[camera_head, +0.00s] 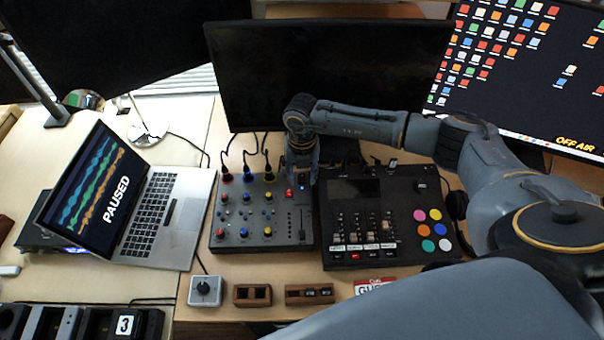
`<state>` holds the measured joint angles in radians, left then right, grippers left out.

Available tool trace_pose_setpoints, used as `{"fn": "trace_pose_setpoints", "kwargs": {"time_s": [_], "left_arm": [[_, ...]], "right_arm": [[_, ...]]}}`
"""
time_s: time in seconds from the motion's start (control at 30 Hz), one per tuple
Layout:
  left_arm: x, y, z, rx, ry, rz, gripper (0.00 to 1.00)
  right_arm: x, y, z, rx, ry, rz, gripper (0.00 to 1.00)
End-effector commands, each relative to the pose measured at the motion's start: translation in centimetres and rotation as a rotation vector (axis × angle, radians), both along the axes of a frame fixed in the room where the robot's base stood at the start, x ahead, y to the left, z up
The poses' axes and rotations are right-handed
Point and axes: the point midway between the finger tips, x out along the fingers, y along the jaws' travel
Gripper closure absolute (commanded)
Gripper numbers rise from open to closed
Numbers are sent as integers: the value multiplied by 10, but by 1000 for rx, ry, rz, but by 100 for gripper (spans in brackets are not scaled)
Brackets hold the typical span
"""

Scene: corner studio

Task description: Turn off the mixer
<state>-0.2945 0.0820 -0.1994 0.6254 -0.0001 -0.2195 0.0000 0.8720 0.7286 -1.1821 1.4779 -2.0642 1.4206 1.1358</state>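A small grey mixer (262,230) with red, blue and yellow knobs and a slider lies flat on the desk, left of centre. My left gripper is not in view.
A larger console (345,258) with faders and coloured pads sits close to the mixer's right. A laptop (160,215) reading PAUSED stands left. A grey knob box (206,291) and small wooden blocks (252,295) lie in front. Monitors (325,70) stand behind.

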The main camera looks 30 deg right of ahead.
Motion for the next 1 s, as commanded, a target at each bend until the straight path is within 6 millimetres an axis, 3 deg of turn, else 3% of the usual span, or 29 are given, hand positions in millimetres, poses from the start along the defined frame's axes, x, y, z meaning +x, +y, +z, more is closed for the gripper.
{"fn": "trace_pose_setpoints", "kwargs": {"time_s": [0.1, 0.13, 0.3, 0.57, 1.0], "left_arm": [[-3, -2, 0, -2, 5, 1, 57], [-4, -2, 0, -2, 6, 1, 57], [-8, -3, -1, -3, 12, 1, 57], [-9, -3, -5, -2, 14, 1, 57], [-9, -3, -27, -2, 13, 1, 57]], "right_arm": [[0, 0, 0, 0, 0, 0, 60], [0, 0, 0, 0, 0, 0, 64], [0, 0, 0, 0, 0, 0, 99], [2, -1, -1, 10, 23, -2, 100], [8, -4, 2, 112, 230, -2, 100]]}}
